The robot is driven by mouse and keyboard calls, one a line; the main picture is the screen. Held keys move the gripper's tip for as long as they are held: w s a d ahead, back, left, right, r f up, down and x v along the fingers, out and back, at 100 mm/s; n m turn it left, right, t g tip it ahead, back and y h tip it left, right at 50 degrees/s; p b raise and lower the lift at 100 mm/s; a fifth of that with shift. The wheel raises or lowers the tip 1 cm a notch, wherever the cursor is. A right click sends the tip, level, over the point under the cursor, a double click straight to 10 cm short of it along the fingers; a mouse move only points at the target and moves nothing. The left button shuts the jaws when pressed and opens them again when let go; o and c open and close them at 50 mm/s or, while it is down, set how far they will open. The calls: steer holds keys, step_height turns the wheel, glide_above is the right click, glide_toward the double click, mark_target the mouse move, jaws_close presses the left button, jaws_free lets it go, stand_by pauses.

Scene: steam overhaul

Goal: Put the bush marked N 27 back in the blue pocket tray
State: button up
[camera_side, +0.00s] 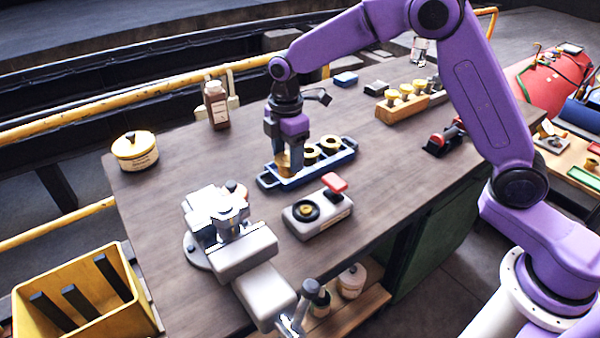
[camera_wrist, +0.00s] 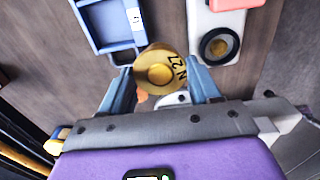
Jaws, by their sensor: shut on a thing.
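The bush marked N 27 (camera_wrist: 160,71) is a brass ring with a flange and a central hole. My gripper (camera_wrist: 164,88) is shut on it, one blue-grey finger on each side, and the mark faces the wrist camera. In the side view my gripper (camera_side: 284,150) points down with the bush (camera_side: 283,161) at the left part of the blue pocket tray (camera_side: 291,181). An empty-looking pocket of the tray (camera_wrist: 90,42) shows at the upper left in the wrist view, beside the bush. I cannot tell the bush's height over the tray.
Two other brass bushes (camera_side: 310,153) sit in the tray. A grey device with a red lever (camera_side: 318,212) stands close in front. A vice (camera_side: 222,225) is at the left front, a brown bottle (camera_side: 216,104) behind, and a wooden block with brass knobs (camera_side: 401,105) at right.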

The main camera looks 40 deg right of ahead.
steer(key=w+d, duration=0.4)
steer(key=w, duration=0.4)
steer(key=shift+s+d+f, duration=0.1)
steer(key=shift+s+f, duration=0.05)
steer(key=shift+f, duration=1.5)
steer(key=shift+s+d+f, duration=0.1)
steer(key=shift+f, duration=1.5)
steer(key=shift+f, duration=0.5)
steer(key=o, duration=1.5)
steer(key=shift+r, duration=4)
steer(key=shift+s+a, duration=0.1)
